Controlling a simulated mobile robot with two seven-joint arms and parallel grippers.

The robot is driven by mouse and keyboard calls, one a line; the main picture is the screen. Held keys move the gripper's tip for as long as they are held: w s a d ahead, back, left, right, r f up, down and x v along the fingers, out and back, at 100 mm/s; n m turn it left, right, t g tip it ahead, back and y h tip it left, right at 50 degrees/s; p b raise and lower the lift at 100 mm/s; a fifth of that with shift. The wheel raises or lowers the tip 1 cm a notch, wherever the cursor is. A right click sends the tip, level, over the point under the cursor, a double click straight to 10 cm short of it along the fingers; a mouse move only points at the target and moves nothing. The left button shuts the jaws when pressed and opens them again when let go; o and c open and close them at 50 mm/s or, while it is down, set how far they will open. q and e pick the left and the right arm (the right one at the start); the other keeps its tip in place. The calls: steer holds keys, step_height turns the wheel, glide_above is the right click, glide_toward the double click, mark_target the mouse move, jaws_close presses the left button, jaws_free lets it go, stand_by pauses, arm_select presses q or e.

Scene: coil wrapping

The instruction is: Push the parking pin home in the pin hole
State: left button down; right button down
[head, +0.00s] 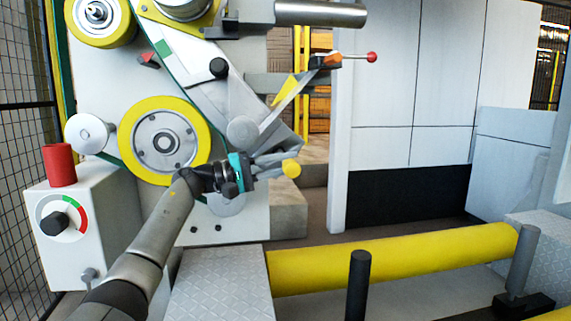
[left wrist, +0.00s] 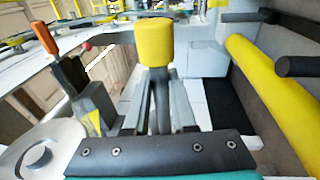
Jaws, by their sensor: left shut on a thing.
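The parking pin with its yellow knob (head: 291,168) is at the fingertips of my left gripper (head: 272,163), in front of the machine's grey plate. In the left wrist view the yellow knob (left wrist: 155,45) stands up at the far end of a dark shaft. The fingers of my left gripper (left wrist: 160,105) are closed on that shaft from both sides. The pin looks apart from the machine face, but its far end is hidden. I cannot make out the pin hole in either view. My right gripper is not in view.
A yellow-rimmed wheel (head: 164,140) is just left of my left gripper. A lever with a red ball (head: 372,57) sticks out at upper right. A control box (head: 85,225) with a red cylinder stands at left. A long yellow roller (head: 395,257) crosses the front right.

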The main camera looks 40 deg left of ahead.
arm_select(q)
steer(key=shift+r, duration=0.1)
stand_by(0.6)
steer(key=shift+w+a, duration=0.5)
steer(key=shift+a, duration=0.1)
steer(key=shift+w+a, duration=0.5)
steer(key=shift+a, duration=0.15)
stand_by(0.4)
steer(key=shift+w+a, duration=0.45)
steer(key=shift+a, duration=0.05)
steer(key=shift+w+a, duration=0.45)
steer(key=shift+a, duration=0.1)
steer(key=shift+w+a, duration=0.55)
steer(key=shift+a, duration=0.2)
stand_by(0.7)
